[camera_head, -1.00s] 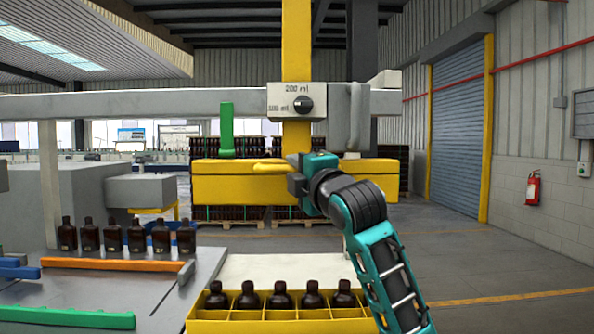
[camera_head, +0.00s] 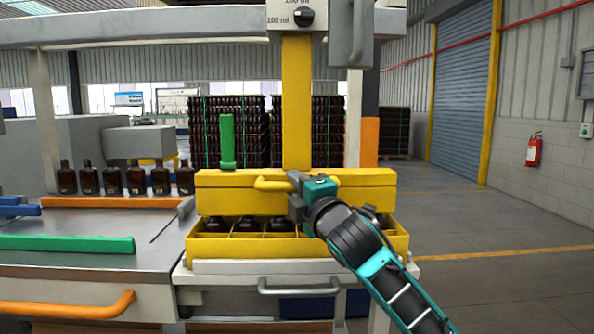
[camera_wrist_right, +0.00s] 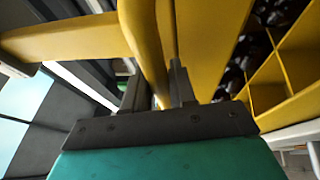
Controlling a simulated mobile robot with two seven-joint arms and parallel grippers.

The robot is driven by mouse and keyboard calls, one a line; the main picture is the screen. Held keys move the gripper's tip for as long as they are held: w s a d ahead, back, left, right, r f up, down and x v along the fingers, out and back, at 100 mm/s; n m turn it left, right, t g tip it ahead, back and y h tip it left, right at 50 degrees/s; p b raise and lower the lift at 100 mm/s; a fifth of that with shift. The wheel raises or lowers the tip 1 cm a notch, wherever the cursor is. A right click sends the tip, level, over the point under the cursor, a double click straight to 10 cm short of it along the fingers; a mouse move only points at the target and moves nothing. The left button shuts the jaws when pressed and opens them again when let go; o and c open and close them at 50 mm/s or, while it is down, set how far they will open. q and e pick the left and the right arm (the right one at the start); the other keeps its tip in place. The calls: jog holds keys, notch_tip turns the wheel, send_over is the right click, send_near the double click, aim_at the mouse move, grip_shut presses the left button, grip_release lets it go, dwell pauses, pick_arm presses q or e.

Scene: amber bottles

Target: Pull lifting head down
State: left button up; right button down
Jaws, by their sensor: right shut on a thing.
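The yellow lifting head (camera_head: 350,178) is a wide horizontal bar on a yellow post (camera_head: 296,105). It is low, right above the yellow crate (camera_head: 398,243), and hides the tops of the dark bottles (camera_head: 278,223) in it. A curved yellow handle (camera_head: 268,184) sticks out from its front. My right gripper (camera_head: 293,190) is at the handle's right end. In the right wrist view its two grey fingers (camera_wrist_right: 157,90) are shut around the yellow handle bar (camera_wrist_right: 143,45). My left gripper is not in view.
A green lever (camera_head: 227,142) stands up at the head's left. A white control panel with a black knob (camera_head: 303,17) is above. Several amber bottles (camera_head: 113,180) stand in a row at the left by an orange rail (camera_head: 115,202). A green rail (camera_head: 66,243) lies in front.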

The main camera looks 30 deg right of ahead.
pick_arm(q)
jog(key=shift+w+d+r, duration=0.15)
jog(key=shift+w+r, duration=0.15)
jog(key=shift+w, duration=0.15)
pick_arm(e)
jog(key=shift+f, duration=1)
jog(key=shift+w, duration=0.1)
jog(key=c, duration=1)
grip_release()
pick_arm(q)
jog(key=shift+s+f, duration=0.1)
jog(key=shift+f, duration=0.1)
pick_arm(e)
jog(key=shift+r, duration=0.15)
jog(key=shift+s, duration=0.3)
pick_arm(q)
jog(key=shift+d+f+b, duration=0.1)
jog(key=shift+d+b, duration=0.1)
jog(key=shift+b, duration=0.35)
pick_arm(e)
jog(key=v, duration=1.2)
jog(key=shift+s, duration=0.25)
